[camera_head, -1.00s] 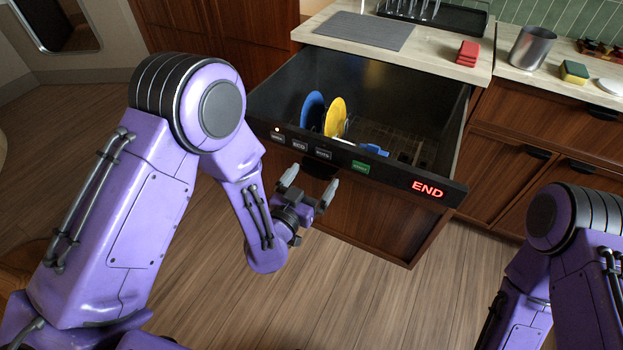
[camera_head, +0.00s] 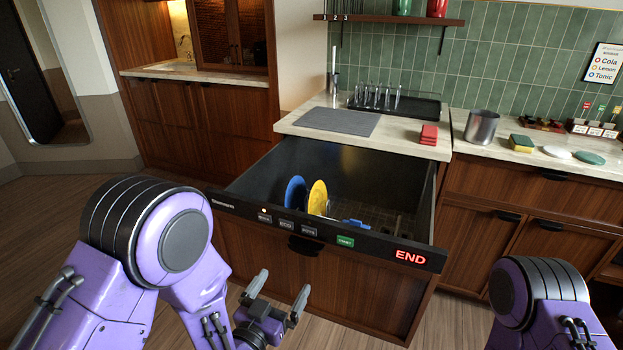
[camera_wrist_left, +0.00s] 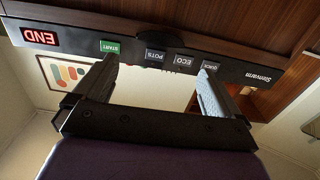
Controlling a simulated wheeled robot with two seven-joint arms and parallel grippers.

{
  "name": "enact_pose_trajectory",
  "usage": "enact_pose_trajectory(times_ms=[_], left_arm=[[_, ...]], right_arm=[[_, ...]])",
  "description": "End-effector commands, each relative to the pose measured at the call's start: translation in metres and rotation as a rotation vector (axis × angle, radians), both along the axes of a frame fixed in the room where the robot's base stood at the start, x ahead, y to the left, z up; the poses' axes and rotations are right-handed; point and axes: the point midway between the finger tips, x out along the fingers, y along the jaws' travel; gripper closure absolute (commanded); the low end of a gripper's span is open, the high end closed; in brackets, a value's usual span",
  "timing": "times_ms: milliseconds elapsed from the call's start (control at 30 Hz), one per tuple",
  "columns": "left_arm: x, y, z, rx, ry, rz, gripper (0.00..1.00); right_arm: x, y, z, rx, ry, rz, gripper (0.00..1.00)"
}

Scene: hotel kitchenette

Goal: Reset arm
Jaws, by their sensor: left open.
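My left gripper (camera_head: 275,297) is open and empty. In the head view it is in front of and below the front edge of the pulled-out dishwasher drawer (camera_head: 341,241), apart from it. In the left wrist view its two fingers (camera_wrist_left: 158,92) frame the drawer's control panel (camera_wrist_left: 148,50), which appears upside down. A blue plate (camera_head: 295,194) and a yellow plate (camera_head: 318,198) stand upright in the drawer, with a small blue item beside them. My right arm (camera_head: 540,296) shows at the lower right; its gripper is outside the picture.
The counter holds a grey mat (camera_head: 337,121), a dish rack (camera_head: 394,102), red sponges (camera_head: 429,135), a metal cup (camera_head: 481,127), a yellow-green sponge (camera_head: 521,143) and small discs. The open drawer juts out over the floor. Floor at left is clear.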

Motion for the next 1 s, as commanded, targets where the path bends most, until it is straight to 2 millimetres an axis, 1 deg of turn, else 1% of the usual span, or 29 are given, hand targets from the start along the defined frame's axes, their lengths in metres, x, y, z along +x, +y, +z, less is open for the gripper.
enact_pose_trajectory(times_ms=[67, 100, 133, 167, 200, 233, 267, 300, 367, 400, 467, 500, 600, 700, 767, 1000], left_arm=[[-0.002, -0.001, -0.01, -0.032, 0.062, -0.011, 0.02], [-0.004, 0.005, -0.022, -0.046, 0.135, 0.009, 0.02], [-0.008, 0.016, -0.036, -0.057, 0.211, 0.046, 0.02], [-0.015, 0.031, -0.056, -0.069, 0.302, 0.098, 0.02], [-0.029, 0.052, -0.082, -0.087, 0.42, 0.175, 0.02], [-0.042, 0.068, -0.102, -0.101, 0.507, 0.236, 0.02], [-0.057, 0.083, -0.121, -0.112, 0.589, 0.298, 0.02], [-0.079, 0.102, -0.144, -0.127, 0.692, 0.378, 0.02], [-0.117, 0.128, -0.174, -0.144, 0.835, 0.501, 0.02], [-0.144, 0.144, -0.191, -0.148, 0.921, 0.579, 0.02], [-0.182, 0.164, -0.209, -0.146, 1.027, 0.681, 0.02], [-0.206, 0.175, -0.218, -0.137, 1.083, 0.734, 0.02], [-0.249, 0.192, -0.232, -0.11, 1.172, 0.818, 0.02], [-0.27, 0.195, -0.239, -0.099, 1.214, 0.842, 0.02], [-0.274, 0.195, -0.241, -0.095, 1.223, 0.842, 0.02], [-0.273, 0.194, -0.241, -0.095, 1.219, 0.839, 0.02]], right_arm=[[0.0, 0.0, 0.0, 0.0, 0.0, 0.0, 0.57], [0.0, 0.0, 0.0, 0.0, 0.0, 0.0, 0.57], [0.0, 0.0, 0.0, 0.0, 0.0, 0.0, 0.57], [0.0, 0.0, 0.0, 0.0, 0.0, 0.0, 0.57], [0.0, 0.0, 0.0, 0.0, 0.0, 0.0, 0.57], [0.0, 0.0, 0.0, 0.0, 0.0, 0.0, 0.57], [0.0, 0.0, 0.0, 0.0, 0.0, 0.0, 0.57], [0.0, 0.0, 0.0, 0.0, 0.0, 0.0, 0.57], [0.0, 0.0, 0.001, 0.0, 0.0, 0.0, 0.57], [0.0, 0.0, 0.001, 0.0, 0.0, 0.0, 0.57], [0.0, 0.0, 0.001, 0.0, 0.0, 0.0, 0.57], [0.0, 0.0, 0.001, 0.0, 0.0, 0.0, 0.57], [0.0, 0.0, 0.001, 0.0, 0.0, 0.0, 0.57], [0.0, 0.0, 0.001, 0.0, 0.0, 0.0, 0.57], [0.0, 0.0, 0.001, 0.0, 0.0, 0.0, 0.57], [0.0, 0.0, 0.001, 0.0, 0.0, 0.0, 0.57]])
